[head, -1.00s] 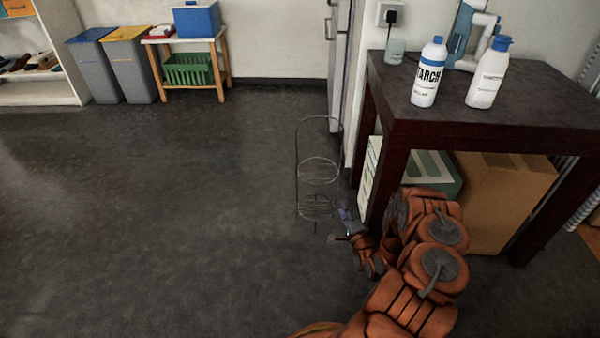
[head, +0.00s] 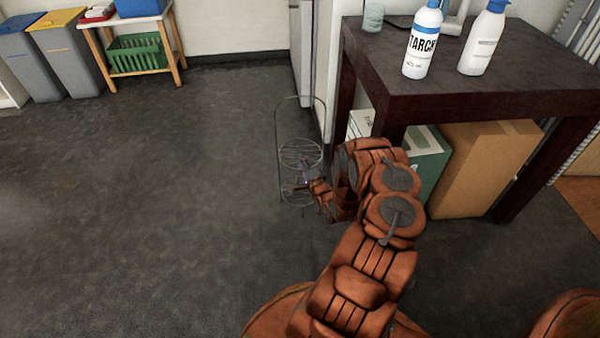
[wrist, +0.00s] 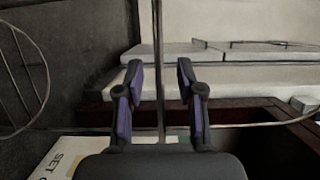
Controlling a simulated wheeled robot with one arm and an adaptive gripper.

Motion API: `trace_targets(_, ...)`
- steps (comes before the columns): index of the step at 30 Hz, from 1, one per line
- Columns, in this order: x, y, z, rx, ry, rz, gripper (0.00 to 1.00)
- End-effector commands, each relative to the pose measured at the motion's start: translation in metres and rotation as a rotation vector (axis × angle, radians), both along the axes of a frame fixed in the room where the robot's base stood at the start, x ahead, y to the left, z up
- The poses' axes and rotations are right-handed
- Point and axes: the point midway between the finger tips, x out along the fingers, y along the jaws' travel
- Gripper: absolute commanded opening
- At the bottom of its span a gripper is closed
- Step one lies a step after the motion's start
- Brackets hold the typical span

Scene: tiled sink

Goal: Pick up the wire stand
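The wire stand (head: 277,150) is a thin, tall frame with a rounded top and two round wire tiers. It stands upright on the floor left of the dark table. My gripper (head: 309,177) is at the stand's right side, around the height between the tiers, and overlaps it in the head view. In the wrist view my gripper (wrist: 160,84) is open, with a gap between its two purple-padded fingers. A vertical wire of the stand (wrist: 158,55) shows in that gap, with clear space on both sides. Whether it lies fully between the fingertips is hard to tell.
The dark table (head: 455,85) at right carries a starch bottle (head: 421,45) and a white bottle (head: 484,40). A cardboard box (head: 487,165) and a green-white box (head: 428,160) stand under it. Open floor (head: 130,200) lies to the left.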

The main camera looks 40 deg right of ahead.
Motion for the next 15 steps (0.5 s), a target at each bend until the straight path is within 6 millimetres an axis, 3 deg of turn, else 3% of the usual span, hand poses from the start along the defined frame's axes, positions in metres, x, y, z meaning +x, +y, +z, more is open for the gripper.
trace_targets(6, 0.017, -0.006, -0.001, 0.001, -0.001, 0.000, 0.38)
trace_targets(15, 0.019, -0.006, -0.001, 0.001, 0.001, 0.000, 0.36)
